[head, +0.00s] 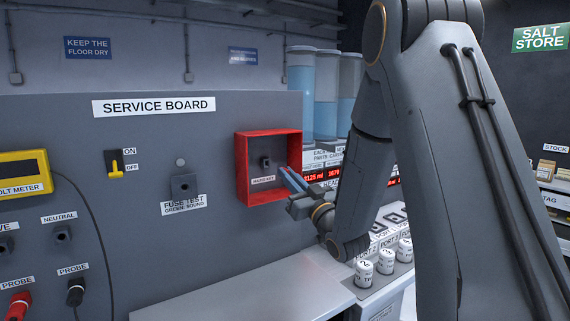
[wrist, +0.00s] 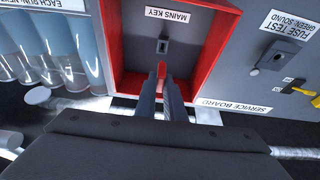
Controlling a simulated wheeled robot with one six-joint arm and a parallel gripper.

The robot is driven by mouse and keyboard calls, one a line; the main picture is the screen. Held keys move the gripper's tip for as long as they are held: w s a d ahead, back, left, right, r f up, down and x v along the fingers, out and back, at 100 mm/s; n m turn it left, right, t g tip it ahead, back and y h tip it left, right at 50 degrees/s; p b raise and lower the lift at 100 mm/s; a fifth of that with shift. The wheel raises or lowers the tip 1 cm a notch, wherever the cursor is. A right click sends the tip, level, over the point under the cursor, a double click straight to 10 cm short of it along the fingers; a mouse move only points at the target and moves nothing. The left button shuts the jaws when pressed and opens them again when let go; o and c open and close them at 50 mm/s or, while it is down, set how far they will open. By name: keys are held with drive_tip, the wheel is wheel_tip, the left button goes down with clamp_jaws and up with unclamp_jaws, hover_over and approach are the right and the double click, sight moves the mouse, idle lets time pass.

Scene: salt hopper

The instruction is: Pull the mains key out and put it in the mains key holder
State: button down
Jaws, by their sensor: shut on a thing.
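My gripper (head: 286,172) is in front of the open red box (head: 240,170) on the service board. Its fingers also show in the wrist view (wrist: 162,88), shut on a narrow red piece, the mains key (wrist: 161,72). Most of the key is hidden between the fingers. Inside the box is a small dark socket block (head: 265,162) with a dark opening, above a MAINS KEY label in the head view; it is also in the wrist view (wrist: 163,46). The key's tip appears apart from this block. I cannot tell whether this block is the mains key holder.
Left of the box are a fuse test block (head: 184,187) and a yellow-handled switch (head: 116,163) pointing down at OFF. Tall blue-filled cylinders (head: 300,95) stand behind on the right. White cylinders (head: 364,273) stand below right. The pale bench (head: 240,290) is clear.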

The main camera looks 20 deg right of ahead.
drive_tip(key=shift+r, duration=0.35)
drive_tip(key=shift+w+a+b, duration=0.3)
drive_tip(key=shift+w+b, duration=0.1)
drive_tip(key=shift+w, duration=0.5)
drive_tip(key=shift+w+a+b, duration=0.25)
drive_tip(key=shift+w+b, duration=0.15)
drive_tip(key=shift+w, duration=0.5)
drive_tip(key=shift+w+a+b, duration=0.3)
drive_tip(key=shift+w+b, duration=0.1)
drive_tip(key=shift+w, duration=0.5)
drive_tip(key=shift+b, duration=0.65)
drive_tip(key=shift+w+a+b, duration=0.25)
drive_tip(key=shift+w+b, duration=0.1)
drive_tip(key=shift+w, duration=0.4)
drive_tip(key=shift+w+a+b, duration=0.2)
drive_tip(key=shift+w+b, duration=0.15)
drive_tip(key=shift+w, duration=0.35)
idle(0.4)
drive_tip(key=c, duration=1.3)
unclamp_jaws()
